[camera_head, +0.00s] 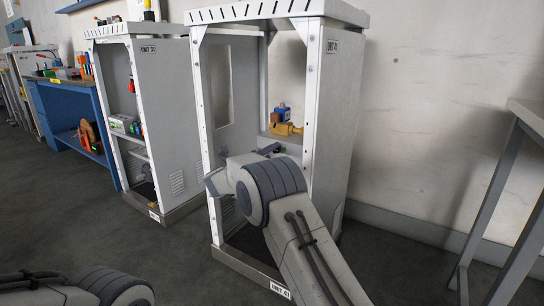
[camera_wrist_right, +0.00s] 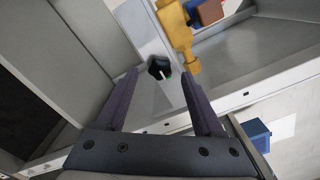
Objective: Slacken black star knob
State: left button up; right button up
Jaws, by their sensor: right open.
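In the head view, my right arm reaches into the unit 41 frame (camera_head: 336,110) and hides the knob. Of my left arm, only links show at the bottom left.
A yellow fitting (camera_head: 286,129) with a blue part (camera_head: 282,114) stands on a shelf inside the frame; the fitting is just beyond the knob in the wrist view (camera_wrist_right: 180,38). The frame's posts and walls are close around my right arm. A second frame (camera_head: 165,110) stands left.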

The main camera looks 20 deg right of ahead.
jog(key=shift+x, duration=1.1)
grip_shut()
jog(key=shift+a+n+p, duration=0.1)
jog(key=shift+n+p, duration=7.5)
jog(key=shift+n, duration=0.4)
